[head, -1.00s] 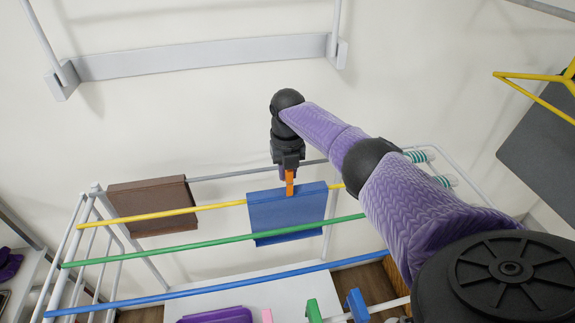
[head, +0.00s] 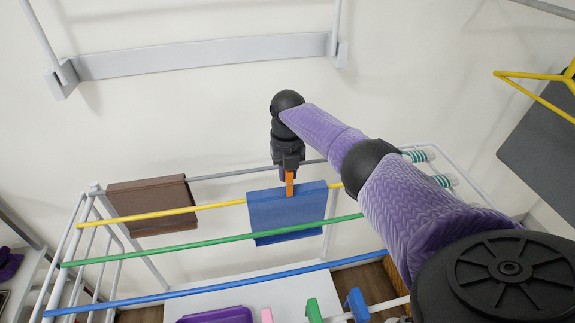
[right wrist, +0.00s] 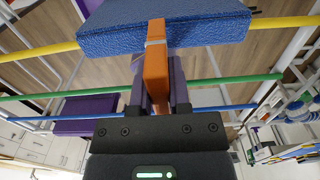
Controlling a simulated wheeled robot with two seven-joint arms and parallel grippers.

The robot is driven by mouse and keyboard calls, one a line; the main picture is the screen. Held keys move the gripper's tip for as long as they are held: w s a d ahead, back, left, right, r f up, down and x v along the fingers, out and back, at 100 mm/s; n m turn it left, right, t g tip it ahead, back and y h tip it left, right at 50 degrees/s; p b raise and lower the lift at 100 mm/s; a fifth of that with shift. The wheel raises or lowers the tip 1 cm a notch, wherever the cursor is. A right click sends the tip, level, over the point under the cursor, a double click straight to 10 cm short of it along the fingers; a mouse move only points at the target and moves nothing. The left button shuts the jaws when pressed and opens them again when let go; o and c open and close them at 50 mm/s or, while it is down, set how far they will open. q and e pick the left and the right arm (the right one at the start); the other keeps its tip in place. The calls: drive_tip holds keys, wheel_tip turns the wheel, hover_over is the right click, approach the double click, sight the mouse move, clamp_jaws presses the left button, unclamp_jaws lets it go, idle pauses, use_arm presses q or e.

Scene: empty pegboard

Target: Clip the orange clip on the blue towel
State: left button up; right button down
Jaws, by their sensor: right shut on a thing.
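The blue towel (head: 287,212) hangs folded over the yellow bar of the drying rack. It also shows at the top of the right wrist view (right wrist: 205,25). The orange clip (head: 290,184) is upright at the towel's top edge, and its lower end overlaps the towel. In the right wrist view the orange clip (right wrist: 156,65) reaches up to the towel. My right gripper (head: 288,172) is above the towel and shut on the clip. I cannot tell whether the clip's jaws are around the towel. My left gripper is not in view.
A brown towel (head: 150,205) hangs on the rack to the left. The green bar (head: 180,245) and blue bar (head: 200,286) run in front. Green (head: 314,311), blue (head: 357,304) and pink (head: 267,315) clips sit at the bottom. Striped socks (head: 418,156) hang at right.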

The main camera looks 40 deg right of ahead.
sight(288, 181)
drive_tip(key=shift+f, duration=0.4)
drive_tip(key=shift+f+b, duration=0.1)
drive_tip(key=shift+b, duration=0.25)
drive_tip(key=shift+f, duration=0.1)
drive_tip(key=shift+f+b, duration=0.5)
drive_tip(key=shift+f, duration=0.15)
drive_tip(key=shift+f+b, duration=0.3)
